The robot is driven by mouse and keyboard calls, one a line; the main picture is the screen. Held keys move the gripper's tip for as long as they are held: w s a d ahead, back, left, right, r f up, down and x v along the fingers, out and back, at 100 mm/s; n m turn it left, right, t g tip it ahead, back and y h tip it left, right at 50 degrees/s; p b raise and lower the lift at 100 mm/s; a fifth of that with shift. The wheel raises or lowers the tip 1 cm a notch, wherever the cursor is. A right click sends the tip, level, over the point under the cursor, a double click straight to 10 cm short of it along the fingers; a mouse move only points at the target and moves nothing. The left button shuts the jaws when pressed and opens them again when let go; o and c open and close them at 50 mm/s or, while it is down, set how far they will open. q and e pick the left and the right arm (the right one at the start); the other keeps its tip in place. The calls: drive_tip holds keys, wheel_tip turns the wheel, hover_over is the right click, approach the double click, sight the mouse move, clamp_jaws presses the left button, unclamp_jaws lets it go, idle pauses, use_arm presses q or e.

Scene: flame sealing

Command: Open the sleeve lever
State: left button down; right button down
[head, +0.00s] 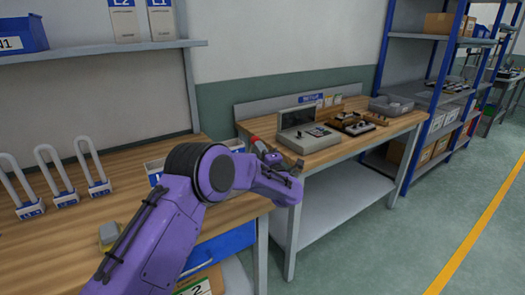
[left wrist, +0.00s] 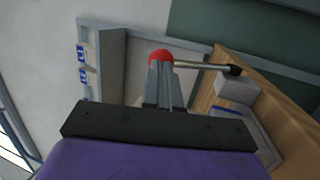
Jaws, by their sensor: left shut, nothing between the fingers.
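The sleeve lever is a metal rod with a red ball knob (left wrist: 160,55) at one end. In the left wrist view the rod runs right to a dark pivot on a grey block (left wrist: 237,89). My left gripper (left wrist: 163,72) is shut and empty, its fingertips right at the red knob. I cannot tell whether they touch it. In the head view the left gripper (head: 264,152) is at the left end of the back workbench, beside a small red part (head: 256,142). My arm hides much of the area there. My right gripper is not in view.
The back workbench (head: 367,123) holds a grey device with a screen (head: 297,118), several dark fixtures and a grey bin (head: 391,105). Several U-shaped grey tubes (head: 92,165) stand on the near bench at left. A blue-framed shelf (head: 436,85) stands at right, with open floor before it.

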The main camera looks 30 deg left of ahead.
use_arm(q)
drive_tip(key=a+r+h+p, duration=0.1)
drive_tip(key=w+a+r+g+h+p, duration=0.1)
drive_tip(key=shift+a+r+n, duration=0.25)
drive_tip(key=shift+r+n, duration=0.05)
drive_tip(key=shift+w+a+r+g+h+p, duration=0.1)
drive_tip(key=shift+w+a+g+h+p, duration=0.05)
drive_tip(key=shift+a+g+h+p, duration=0.2)
drive_tip(key=shift+w+a+r+g+h+p, duration=0.1)
drive_tip(key=shift+a+g+h+p, duration=0.15)
drive_tip(key=shift+a+h+p, duration=0.15)
drive_tip(key=shift+d, duration=0.1)
drive_tip(key=v, duration=0.2)
drive_tip(key=shift+d+p, duration=0.3)
drive_tip(key=shift+d, duration=0.05)
drive_tip(key=b, duration=0.3)
approach(254, 138)
drive_tip(key=v, duration=0.4)
drive_tip(key=shift+a+r, duration=0.1)
drive_tip(key=shift+r, duration=0.1)
